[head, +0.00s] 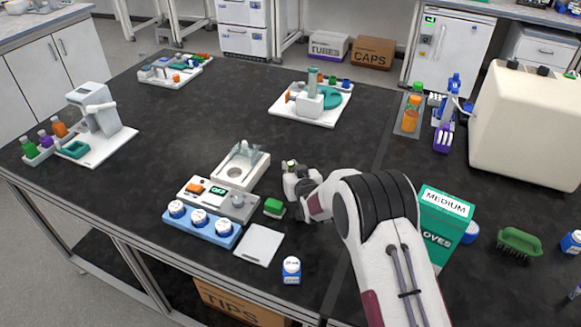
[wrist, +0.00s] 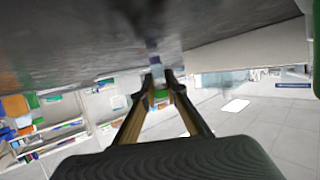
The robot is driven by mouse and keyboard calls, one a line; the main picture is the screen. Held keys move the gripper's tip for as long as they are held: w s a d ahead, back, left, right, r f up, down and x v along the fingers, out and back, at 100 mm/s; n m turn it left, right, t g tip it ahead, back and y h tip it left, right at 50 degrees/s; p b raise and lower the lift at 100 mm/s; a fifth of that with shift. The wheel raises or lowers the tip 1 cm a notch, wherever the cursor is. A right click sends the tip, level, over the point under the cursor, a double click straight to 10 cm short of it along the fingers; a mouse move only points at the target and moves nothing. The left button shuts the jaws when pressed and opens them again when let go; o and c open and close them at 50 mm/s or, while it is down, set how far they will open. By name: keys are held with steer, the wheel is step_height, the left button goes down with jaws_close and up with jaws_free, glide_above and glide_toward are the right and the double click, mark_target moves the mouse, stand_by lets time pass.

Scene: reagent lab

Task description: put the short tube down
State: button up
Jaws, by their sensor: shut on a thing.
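My gripper (wrist: 157,84) is shut on a small pale thing, the short tube (wrist: 157,72), between its fingertips in the wrist view. That view is upside down, with the dark bench top along the upper side, close to the fingertips. In the head view my gripper (head: 289,172) is low over the black bench, just right of a white device with a round well (head: 241,167). The tube cannot be made out there. I cannot tell whether the tube touches the bench.
A green-topped block (head: 274,208), a grey device with a display (head: 216,196) and a blue rack of white-capped bottles (head: 187,231) are near my gripper. A MEDIUM gloves box (head: 443,220) stands right.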

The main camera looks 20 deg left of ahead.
steer(key=shift+f, duration=0.15)
steer(key=o, duration=0.7)
steer(key=shift+s+d+r, duration=0.25)
steer(key=shift+s+r, duration=0.05)
steer(key=shift+v, duration=5.55)
